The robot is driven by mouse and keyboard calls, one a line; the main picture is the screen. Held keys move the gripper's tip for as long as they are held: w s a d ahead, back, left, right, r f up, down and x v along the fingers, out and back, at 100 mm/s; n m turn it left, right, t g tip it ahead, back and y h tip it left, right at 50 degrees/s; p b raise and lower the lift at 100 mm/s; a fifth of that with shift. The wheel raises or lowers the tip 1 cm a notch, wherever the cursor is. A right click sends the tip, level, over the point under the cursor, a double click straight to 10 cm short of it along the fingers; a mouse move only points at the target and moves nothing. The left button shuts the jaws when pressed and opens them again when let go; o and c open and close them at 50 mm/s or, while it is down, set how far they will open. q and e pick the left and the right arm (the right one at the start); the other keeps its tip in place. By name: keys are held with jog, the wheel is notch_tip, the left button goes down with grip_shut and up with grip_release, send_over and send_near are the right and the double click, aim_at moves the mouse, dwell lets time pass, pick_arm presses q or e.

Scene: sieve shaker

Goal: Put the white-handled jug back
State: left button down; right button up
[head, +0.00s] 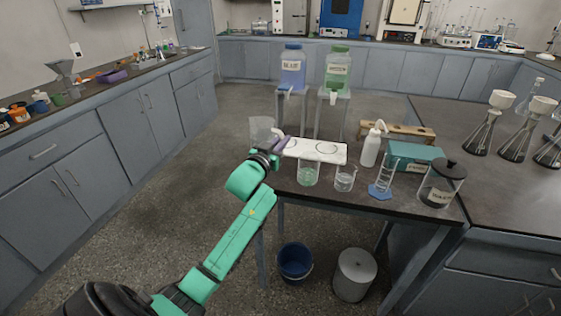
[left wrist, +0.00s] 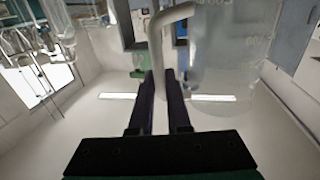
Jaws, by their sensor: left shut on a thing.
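The white-handled jug (head: 260,129) is a clear, see-through vessel near the left end of the table in the head view. In the left wrist view the jug (left wrist: 228,62) fills the upper right, and its white handle (left wrist: 157,55) runs down between my fingers. My left gripper (head: 283,146) is shut on the handle; its dark fingers (left wrist: 160,100) stand on either side of it. A white mat (head: 297,147) with a dark circle outline lies just right of the gripper. I cannot tell how high the jug is. My right gripper is not in view.
A beaker with greenish contents (head: 308,173) and a clear beaker (head: 345,179) stand in front of the mat. A white wash bottle (head: 372,146), a cylinder on a blue base (head: 381,191), a teal box (head: 413,157) and a lidded jar (head: 440,186) stand to the right.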

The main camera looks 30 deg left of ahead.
pick_arm(q)
notch_tip(320, 180, down, 7)
jog(key=shift+r, duration=0.15)
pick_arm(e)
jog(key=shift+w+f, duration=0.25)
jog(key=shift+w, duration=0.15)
pick_arm(q)
jog(key=shift+b, duration=0.3)
jog(key=c, duration=0.9)
grip_release()
jog(key=shift+s, duration=0.1)
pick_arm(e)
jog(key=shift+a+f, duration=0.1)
